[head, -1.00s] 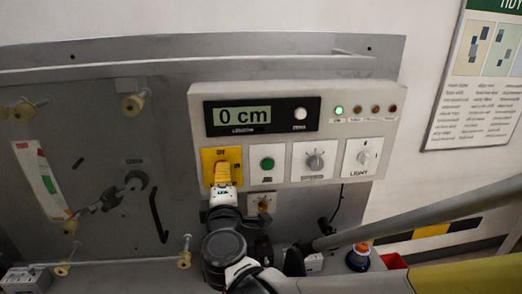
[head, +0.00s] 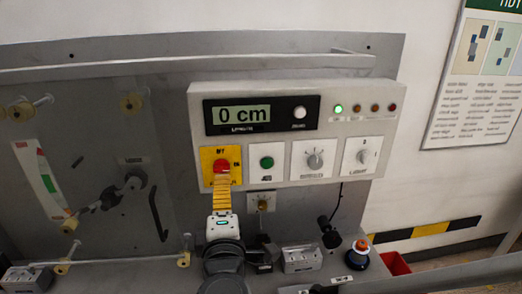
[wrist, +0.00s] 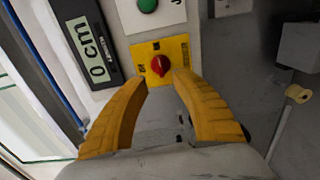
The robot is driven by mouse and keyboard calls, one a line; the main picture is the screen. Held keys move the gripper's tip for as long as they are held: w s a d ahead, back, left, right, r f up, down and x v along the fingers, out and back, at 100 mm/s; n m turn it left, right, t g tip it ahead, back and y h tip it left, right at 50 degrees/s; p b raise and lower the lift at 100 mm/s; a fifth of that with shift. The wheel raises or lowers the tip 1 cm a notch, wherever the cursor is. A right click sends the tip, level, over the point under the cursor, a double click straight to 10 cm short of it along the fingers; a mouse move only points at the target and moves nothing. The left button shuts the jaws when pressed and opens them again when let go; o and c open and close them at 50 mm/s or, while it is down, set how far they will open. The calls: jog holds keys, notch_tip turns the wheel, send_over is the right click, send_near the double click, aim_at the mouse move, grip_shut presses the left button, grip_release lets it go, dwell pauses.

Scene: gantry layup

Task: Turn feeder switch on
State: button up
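The control panel (head: 350,110) carries a red rotary switch (head: 221,166) on a yellow plate at its lower left. The switch also shows in the wrist view (wrist: 160,65), just beyond the fingertips. To its right are a green button (head: 267,163), a grey rotary knob (head: 315,160) and a LIGHT switch (head: 363,157). The small labels are too blurred to tell which is the feeder switch. My gripper (wrist: 161,86) has its yellow fingers apart with nothing between them. In the head view my gripper (head: 222,186) is just below the red switch, apart from it.
The display (head: 240,114) reads 0 cm, and a green lamp (head: 339,108) is lit beside unlit-looking ones. A small plate with a knob (head: 261,201) lies below the panel.

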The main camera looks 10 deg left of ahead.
jog(key=shift+v, duration=1.85)
jog(key=w+d+f+m+g+h+b, duration=0.25)
jog(key=d+f+m, duration=0.25)
jog(key=d, duration=0.5)
jog(key=w+d+f+m+g+h+b, duration=0.15)
jog(key=d+f+m+h, duration=0.25)
jog(key=d, duration=0.6)
jog(key=s+d+f+m+g+y+b, duration=0.2)
jog(key=s+d+f+m+g, duration=0.4)
jog(key=s+d+f+m, duration=0.4)
jog(key=shift+s+d+m+b, duration=0.65)
jog(key=shift+s+m+b, duration=0.15)
jog(key=shift+s, duration=0.35)
